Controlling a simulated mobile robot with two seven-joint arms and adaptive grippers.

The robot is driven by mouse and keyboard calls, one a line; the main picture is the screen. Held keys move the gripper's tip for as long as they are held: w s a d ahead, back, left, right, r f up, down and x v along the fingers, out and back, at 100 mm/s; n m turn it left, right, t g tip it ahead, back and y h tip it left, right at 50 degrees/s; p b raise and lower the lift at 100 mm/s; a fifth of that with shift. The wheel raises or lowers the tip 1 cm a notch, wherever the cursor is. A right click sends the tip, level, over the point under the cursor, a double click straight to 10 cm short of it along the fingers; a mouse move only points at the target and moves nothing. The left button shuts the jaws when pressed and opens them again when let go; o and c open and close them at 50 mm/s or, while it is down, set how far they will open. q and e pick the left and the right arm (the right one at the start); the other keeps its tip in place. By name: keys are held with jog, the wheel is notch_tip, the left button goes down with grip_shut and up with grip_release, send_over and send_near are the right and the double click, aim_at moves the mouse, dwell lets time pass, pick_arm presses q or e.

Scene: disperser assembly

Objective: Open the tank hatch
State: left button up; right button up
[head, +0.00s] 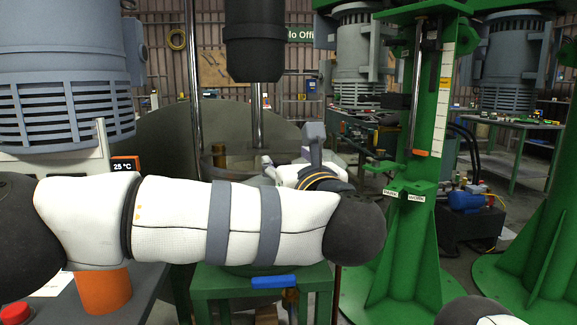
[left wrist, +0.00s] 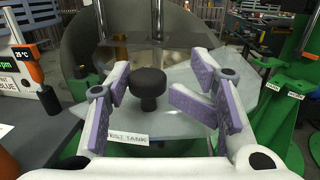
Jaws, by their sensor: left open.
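My left gripper (left wrist: 150,84) is open, its purple-padded fingers spread on both sides of a black round knob (left wrist: 148,88) in the left wrist view. I see gaps between the pads and the knob. The knob stands on the pale grey tank hatch (left wrist: 172,128), which looks flat and closed. A label reading "TEST TANK" (left wrist: 128,139) is at its near side. In the head view my left arm crosses the picture and hides most of the tank; the left gripper (head: 312,143) shows only partly above it, and the knob is hidden. My right gripper is out of view.
A large dark grey rounded panel (head: 150,150) rises behind the tank. A green column stand (head: 421,130) stands to the right. A dark stirrer motor with a metal shaft (head: 255,45) hangs above. A 25 °C display (head: 124,166) and an orange cylinder (head: 104,291) are at left.

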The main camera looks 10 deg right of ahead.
pick_arm(q)
jog(key=shift+f, duration=0.15)
